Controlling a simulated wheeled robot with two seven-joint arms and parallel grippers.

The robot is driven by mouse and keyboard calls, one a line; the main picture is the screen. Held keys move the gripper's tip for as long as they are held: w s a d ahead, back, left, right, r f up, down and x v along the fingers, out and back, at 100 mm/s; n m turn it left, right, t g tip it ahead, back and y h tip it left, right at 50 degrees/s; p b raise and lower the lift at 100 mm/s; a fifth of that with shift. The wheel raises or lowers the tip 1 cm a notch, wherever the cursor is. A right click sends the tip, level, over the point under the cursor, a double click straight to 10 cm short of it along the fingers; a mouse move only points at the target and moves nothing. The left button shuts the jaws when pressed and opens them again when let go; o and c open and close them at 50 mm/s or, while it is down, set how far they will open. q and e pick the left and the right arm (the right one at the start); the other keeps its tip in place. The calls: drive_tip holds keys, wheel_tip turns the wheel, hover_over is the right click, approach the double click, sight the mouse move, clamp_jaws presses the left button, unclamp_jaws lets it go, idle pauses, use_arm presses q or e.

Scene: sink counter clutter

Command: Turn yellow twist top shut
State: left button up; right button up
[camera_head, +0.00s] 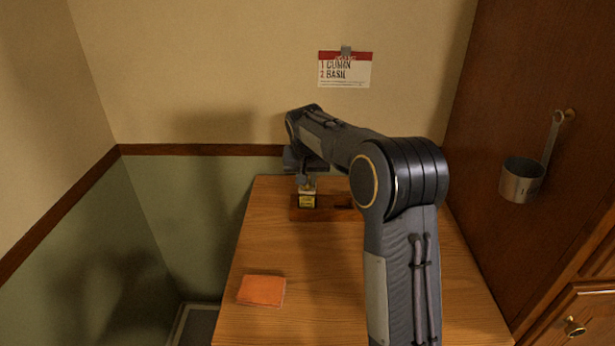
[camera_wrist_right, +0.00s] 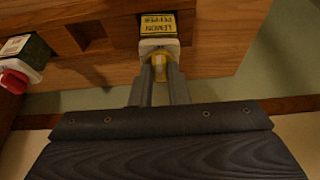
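A lemon pepper jar (camera_head: 307,201) with a yellow label stands in a wooden rack (camera_head: 325,214) at the back of the counter. In the right wrist view its label (camera_wrist_right: 158,24) reads "LEMON PEPPER". The yellow twist top (camera_wrist_right: 159,66) sits on a white collar. My right gripper (camera_wrist_right: 160,74) has its two fingers on either side of the yellow top, and they appear to press on it. In the head view my right gripper (camera_head: 304,181) is above the jar and hides most of its top. My left gripper is not in view.
Another container with a red top (camera_wrist_right: 14,80) is in the rack in the right wrist view; my arm hides it in the head view. An orange cloth (camera_head: 261,291) lies at the front left of the wooden counter (camera_head: 310,310). A metal cup (camera_head: 521,180) hangs at right.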

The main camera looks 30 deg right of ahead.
drive_tip(key=o, duration=0.4)
drive_tip(key=shift+c, duration=0.2)
drive_tip(key=v, duration=0.8)
drive_tip(key=shift+b, duration=0.3)
drive_tip(key=shift+w, duration=0.1)
